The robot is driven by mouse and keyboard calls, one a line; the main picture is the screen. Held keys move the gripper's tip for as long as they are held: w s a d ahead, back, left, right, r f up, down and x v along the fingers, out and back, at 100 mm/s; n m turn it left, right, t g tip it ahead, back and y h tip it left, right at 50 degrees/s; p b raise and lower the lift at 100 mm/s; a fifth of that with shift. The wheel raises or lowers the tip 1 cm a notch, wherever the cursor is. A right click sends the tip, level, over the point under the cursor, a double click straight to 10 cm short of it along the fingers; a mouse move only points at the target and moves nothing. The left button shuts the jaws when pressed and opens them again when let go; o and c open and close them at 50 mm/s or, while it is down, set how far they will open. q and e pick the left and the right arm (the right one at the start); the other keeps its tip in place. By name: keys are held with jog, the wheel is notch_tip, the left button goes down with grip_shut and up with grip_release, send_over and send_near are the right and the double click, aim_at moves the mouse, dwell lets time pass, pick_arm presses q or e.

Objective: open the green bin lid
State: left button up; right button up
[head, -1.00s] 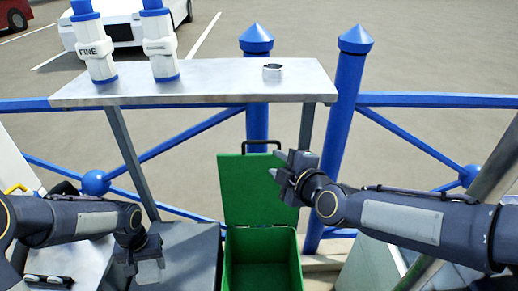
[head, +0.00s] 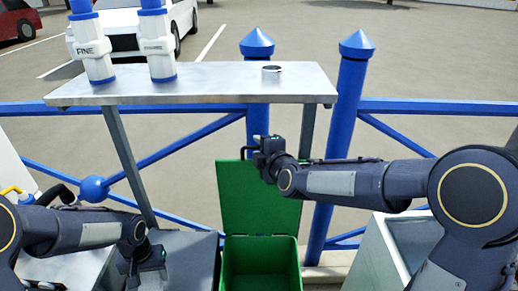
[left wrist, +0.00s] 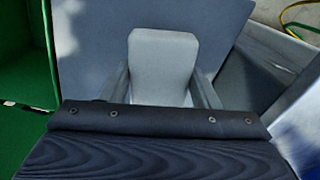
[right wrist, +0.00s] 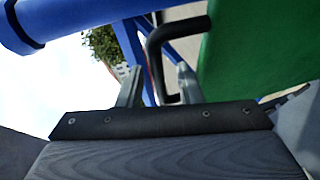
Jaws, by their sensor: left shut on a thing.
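The green bin (head: 262,262) stands at the bottom centre of the head view. Its lid (head: 258,200) is raised and stands about upright at the back, with the bin's inside showing. My right gripper (head: 258,150) is at the lid's top edge. In the right wrist view its open fingers (right wrist: 158,88) are on either side of the black handle (right wrist: 155,62), next to the green lid (right wrist: 260,50). Whether they touch it I cannot tell. My left gripper (head: 148,272) is low, left of the bin. In the left wrist view it is shut on a grey block (left wrist: 165,65).
A metal table (head: 200,83) with two blue-and-white winch-like cylinders (head: 90,45) and a small ring (head: 272,72) stands behind the bin. Blue posts (head: 345,95) and rails rise behind. A grey box (head: 405,240) is at the right.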

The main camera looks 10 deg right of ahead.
jog(key=shift+w+f, duration=0.1)
jog(key=shift+w, duration=0.15)
grip_shut()
jog(key=shift+s+a, duration=0.1)
